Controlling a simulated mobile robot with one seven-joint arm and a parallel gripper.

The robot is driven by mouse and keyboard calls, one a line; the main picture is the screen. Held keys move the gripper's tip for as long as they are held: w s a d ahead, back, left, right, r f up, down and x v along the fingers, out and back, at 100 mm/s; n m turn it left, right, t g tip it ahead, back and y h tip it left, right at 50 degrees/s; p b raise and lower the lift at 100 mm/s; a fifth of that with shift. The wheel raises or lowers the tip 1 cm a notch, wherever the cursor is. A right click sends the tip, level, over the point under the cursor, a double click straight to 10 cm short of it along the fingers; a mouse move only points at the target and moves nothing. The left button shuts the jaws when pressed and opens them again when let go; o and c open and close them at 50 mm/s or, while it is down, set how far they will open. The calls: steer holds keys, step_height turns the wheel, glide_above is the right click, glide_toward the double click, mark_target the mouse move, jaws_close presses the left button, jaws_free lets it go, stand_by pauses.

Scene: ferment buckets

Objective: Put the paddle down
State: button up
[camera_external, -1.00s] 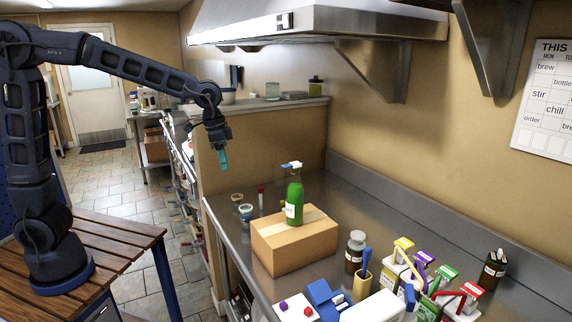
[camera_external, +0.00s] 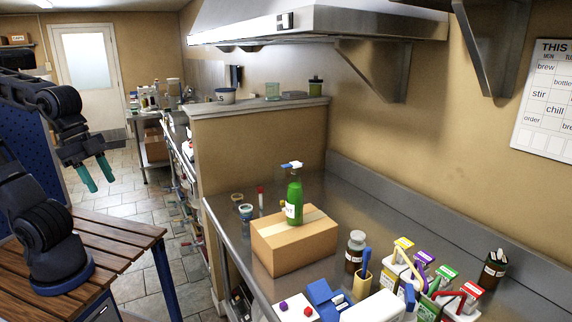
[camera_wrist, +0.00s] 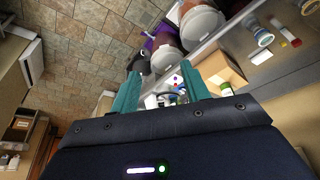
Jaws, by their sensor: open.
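My gripper (camera_external: 100,184) hangs at the left of the external view, above the floor behind the slatted wooden table. Its two teal fingers point down and are spread apart. In the wrist view my gripper (camera_wrist: 160,82) is also open, with nothing between the fingers. I cannot make out a paddle for certain in either view. The wrist view shows two large pale-topped, reddish-brown buckets (camera_wrist: 201,24) beyond the fingers, beside the steel counter. No paddle handle is clear on them.
The steel counter (camera_external: 345,205) holds a cardboard box (camera_external: 294,248) with a green bottle (camera_external: 294,200) on it. Jars, a brown bottle (camera_external: 355,252) and several colour-topped cartons (camera_external: 447,275) crowd its front. The slatted table (camera_external: 110,240) is bare beside my base. Tiled floor (camera_external: 135,210) lies open between.

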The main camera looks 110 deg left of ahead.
steer(key=s+d+f+m, duration=0.1)
steer(key=s+d+f, duration=0.1)
steer(key=s, duration=0.3)
steer(key=shift+d+f, duration=0.15)
steer(key=shift+d, duration=0.15)
stand_by(1.0)
